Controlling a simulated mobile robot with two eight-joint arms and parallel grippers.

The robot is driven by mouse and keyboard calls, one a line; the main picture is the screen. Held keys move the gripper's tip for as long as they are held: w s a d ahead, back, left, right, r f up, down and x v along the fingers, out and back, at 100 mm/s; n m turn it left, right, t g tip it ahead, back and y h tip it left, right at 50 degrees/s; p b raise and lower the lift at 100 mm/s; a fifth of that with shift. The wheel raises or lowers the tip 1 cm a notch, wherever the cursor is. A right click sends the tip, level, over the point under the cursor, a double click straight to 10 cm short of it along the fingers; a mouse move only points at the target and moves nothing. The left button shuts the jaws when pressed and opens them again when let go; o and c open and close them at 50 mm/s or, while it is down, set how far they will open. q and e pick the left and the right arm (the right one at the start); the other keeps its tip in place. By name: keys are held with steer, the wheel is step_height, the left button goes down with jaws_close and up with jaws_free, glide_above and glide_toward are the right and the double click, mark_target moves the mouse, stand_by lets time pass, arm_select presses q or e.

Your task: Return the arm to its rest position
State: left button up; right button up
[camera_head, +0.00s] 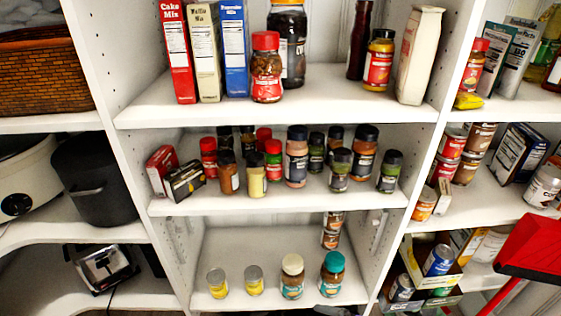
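Neither of my arms nor either gripper can be made out in the head view. The view is filled by white corner shelving, with a middle shelf (290,203) of spice jars, an upper shelf (330,108) of boxes and jars, and a lower shelf (225,300). Whether my grippers hold anything is not shown.
On the lower shelf stand two small yellow-based jars (217,284) and a teal-lidded jar (332,275). A black pot (95,180) and a toaster (103,268) are at left. A red object (535,248) juts in at right. The lower shelf's back has free room.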

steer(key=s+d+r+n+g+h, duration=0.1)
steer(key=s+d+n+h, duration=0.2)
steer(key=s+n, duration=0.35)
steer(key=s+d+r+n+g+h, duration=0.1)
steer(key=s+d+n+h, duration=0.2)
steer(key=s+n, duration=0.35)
arm_select(q)
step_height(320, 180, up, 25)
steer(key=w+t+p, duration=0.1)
steer(key=p, duration=2.1)
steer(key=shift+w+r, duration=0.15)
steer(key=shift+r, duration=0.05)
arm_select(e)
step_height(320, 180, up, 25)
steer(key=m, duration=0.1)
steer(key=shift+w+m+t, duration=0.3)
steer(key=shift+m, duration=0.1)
